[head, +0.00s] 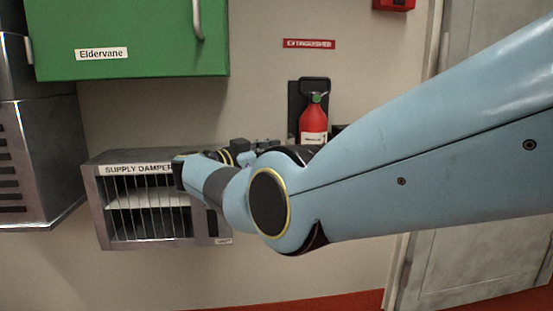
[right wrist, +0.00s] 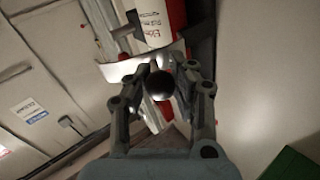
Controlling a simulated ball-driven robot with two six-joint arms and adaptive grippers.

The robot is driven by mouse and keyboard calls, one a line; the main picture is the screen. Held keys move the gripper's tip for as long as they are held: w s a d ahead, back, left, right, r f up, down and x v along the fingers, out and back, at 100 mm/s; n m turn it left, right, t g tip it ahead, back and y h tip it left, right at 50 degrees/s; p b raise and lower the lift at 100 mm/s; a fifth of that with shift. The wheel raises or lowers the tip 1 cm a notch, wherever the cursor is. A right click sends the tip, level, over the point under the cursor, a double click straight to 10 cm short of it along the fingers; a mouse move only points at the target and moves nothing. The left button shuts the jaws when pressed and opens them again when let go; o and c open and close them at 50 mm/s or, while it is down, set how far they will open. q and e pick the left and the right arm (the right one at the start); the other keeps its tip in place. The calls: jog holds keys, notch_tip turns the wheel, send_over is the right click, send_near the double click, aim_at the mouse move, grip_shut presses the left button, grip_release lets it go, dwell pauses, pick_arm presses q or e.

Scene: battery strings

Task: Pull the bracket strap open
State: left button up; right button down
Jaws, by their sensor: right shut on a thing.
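The red extinguisher (head: 314,120) with a white label hangs upright in a dark wall bracket (head: 294,100) in the head view; my right arm covers its lower part. In the right wrist view the extinguisher (right wrist: 155,22) is at the top, with the pale bracket strap (right wrist: 118,69) across it. My right gripper (right wrist: 173,76) is shut on the strap's end, where a dark round knob (right wrist: 159,86) sits between the fingers. In the head view my right arm hides the strap and most of the gripper. My left gripper is in neither view.
A grey supply damper box (head: 93,205) is on the wall to the left, partly behind my right wrist. A green cabinet (head: 150,58) hangs above it. A grey door (head: 470,260) stands at the right, behind my arm.

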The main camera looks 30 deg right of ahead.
jog(key=shift+a+f, duration=0.1)
jog(key=shift+a, duration=0.05)
dwell(0.3)
jog(key=c, duration=1)
grip_release()
jog(key=shift+w, duration=0.1)
notch_tip(320, 180, up, 10)
jog(key=shift+r, duration=0.1)
jog(key=shift+c, duration=0.5)
